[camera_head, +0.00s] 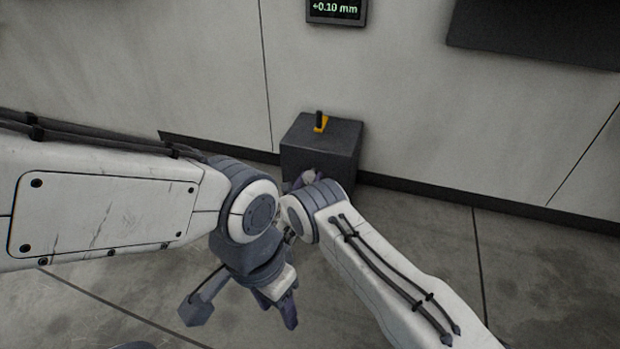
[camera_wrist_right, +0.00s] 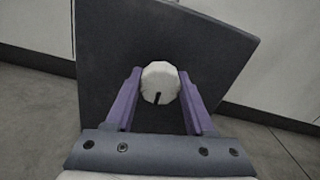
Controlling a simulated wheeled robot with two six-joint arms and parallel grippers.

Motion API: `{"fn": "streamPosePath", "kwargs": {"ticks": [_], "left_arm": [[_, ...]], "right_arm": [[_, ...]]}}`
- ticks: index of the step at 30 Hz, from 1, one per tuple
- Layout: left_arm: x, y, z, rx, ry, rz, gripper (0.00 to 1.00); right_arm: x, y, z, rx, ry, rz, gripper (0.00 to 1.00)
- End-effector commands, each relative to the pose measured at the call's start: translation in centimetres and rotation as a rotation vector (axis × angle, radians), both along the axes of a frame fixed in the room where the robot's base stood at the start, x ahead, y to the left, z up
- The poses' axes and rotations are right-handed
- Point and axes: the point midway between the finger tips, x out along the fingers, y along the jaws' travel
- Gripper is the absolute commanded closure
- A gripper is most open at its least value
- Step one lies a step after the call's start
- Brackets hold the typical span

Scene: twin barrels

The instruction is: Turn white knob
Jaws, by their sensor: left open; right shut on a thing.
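The white knob (camera_wrist_right: 160,78) sits on the front face of a dark grey box (camera_wrist_right: 105,40) in the right wrist view. A black mark on the knob points toward the bottom of that picture. My right gripper (camera_wrist_right: 160,88) has its purple fingers on either side of the knob and is shut on it. In the head view the box (camera_head: 335,140) stands by the wall, and my right gripper (camera_head: 300,181) is at its front, mostly hidden by my arm. The knob is hidden there. My left gripper (camera_head: 243,311) is open and empty, low over the floor.
A black lever on a yellow base (camera_head: 321,124) stands on top of the box. A wall display (camera_head: 336,10) above reads +0.10 mm. A dark panel (camera_head: 535,32) is on the wall at upper right. The floor (camera_head: 540,280) at right is clear.

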Motion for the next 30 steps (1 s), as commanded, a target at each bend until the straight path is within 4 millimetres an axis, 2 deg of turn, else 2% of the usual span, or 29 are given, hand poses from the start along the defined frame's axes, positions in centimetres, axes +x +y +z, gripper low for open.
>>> {"fn": "streamPosePath", "kwargs": {"ticks": [30], "left_arm": [[0.0, 0.0, 1.5, 0.000, 0.000, 0.000, 0.50]], "right_arm": [[-0.2, -0.2, 0.0, -0.914, 0.300, 0.000, 1.00]]}}
